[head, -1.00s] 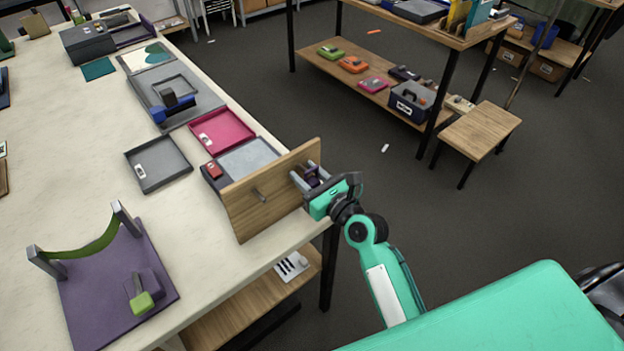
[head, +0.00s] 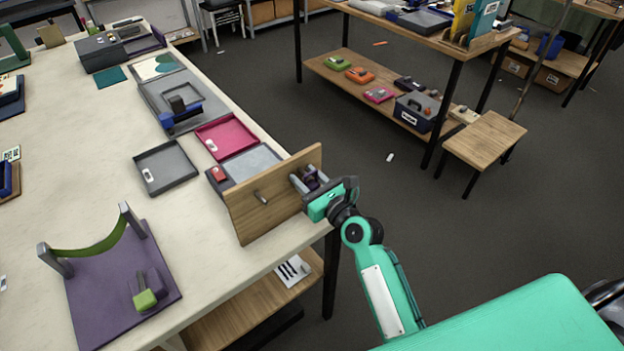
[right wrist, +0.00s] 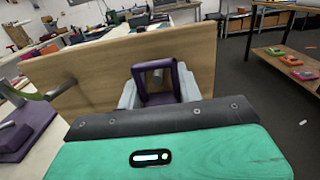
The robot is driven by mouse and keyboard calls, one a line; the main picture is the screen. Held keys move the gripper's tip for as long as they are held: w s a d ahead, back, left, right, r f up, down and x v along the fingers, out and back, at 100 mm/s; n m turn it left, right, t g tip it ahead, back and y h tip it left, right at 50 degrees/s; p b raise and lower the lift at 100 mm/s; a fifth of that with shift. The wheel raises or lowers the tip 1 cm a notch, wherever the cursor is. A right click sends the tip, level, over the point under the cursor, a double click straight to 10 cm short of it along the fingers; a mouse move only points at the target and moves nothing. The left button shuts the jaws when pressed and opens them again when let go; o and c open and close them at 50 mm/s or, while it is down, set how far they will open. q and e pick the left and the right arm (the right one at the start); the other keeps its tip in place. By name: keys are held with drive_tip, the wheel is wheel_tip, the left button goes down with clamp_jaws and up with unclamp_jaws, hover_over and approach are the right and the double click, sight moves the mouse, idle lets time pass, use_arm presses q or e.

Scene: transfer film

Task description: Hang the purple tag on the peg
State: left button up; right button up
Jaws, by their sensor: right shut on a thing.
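The upright wooden board (head: 287,203) stands at the table's right edge, with one grey peg (head: 260,197) on its left part. My right gripper (head: 304,182) is in front of the board's right part, its fingers pointing at the board and shut on the purple tag (head: 313,182). In the right wrist view the purple tag (right wrist: 141,79) is an upright open frame between the fingers (right wrist: 158,92). A grey peg end (right wrist: 157,77) shows through its opening. I cannot tell whether the peg passes into the opening. My left gripper is not in view.
Behind the board lie a grey tray (head: 165,184), a pink tray (head: 226,147) and a grey-topped box (head: 252,164). A purple stand (head: 85,305) with a green strap is at front left. Open floor (head: 400,215) lies right of the table.

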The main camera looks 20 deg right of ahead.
drive_tip(key=shift+w+a, duration=0.15)
drive_tip(key=shift+w, duration=0.1)
